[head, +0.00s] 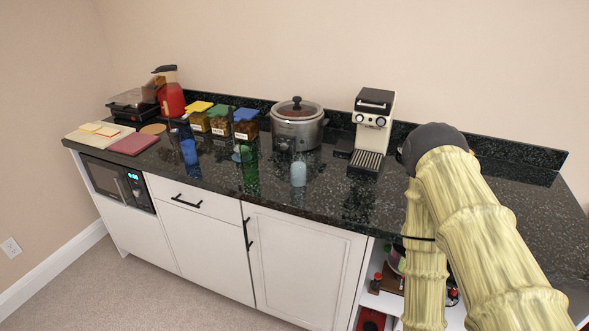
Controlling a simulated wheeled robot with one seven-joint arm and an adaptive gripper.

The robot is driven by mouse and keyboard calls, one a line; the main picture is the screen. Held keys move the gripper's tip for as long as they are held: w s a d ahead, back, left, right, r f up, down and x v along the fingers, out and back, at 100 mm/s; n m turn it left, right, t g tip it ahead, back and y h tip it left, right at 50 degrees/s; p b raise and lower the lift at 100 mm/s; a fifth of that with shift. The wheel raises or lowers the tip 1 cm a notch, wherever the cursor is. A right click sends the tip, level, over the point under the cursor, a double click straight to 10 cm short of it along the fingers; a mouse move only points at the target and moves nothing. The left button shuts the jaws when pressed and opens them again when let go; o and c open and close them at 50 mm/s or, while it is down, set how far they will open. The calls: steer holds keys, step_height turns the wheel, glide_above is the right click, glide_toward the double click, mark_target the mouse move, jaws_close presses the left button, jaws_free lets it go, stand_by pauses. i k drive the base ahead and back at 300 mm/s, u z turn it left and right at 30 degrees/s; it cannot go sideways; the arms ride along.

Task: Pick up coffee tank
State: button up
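A cream and black coffee machine (372,120) stands upright on the dark counter, right of centre against the back wall. Three labelled jars with yellow, green and blue lids stand further left: the yellow-lidded jar (199,120), the green-lidded jar (219,123) and the blue-lidded jar (246,128). I cannot tell for sure which thing is the coffee tank. My pale yellow arm is bent on the right, its dark joint just right of the coffee machine. My gripper does not show in the picture.
A slow cooker (297,128) stands between the jars and the coffee machine. A pale blue cup (298,174), a green glass (250,178) and a blue glass (189,150) stand nearer the front. A red blender (170,95) and cutting boards (134,144) are far left.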

mark_target(298, 144)
steer(key=u, duration=1.95)
steer(key=i, duration=1.2)
steer(key=z, duration=1.85)
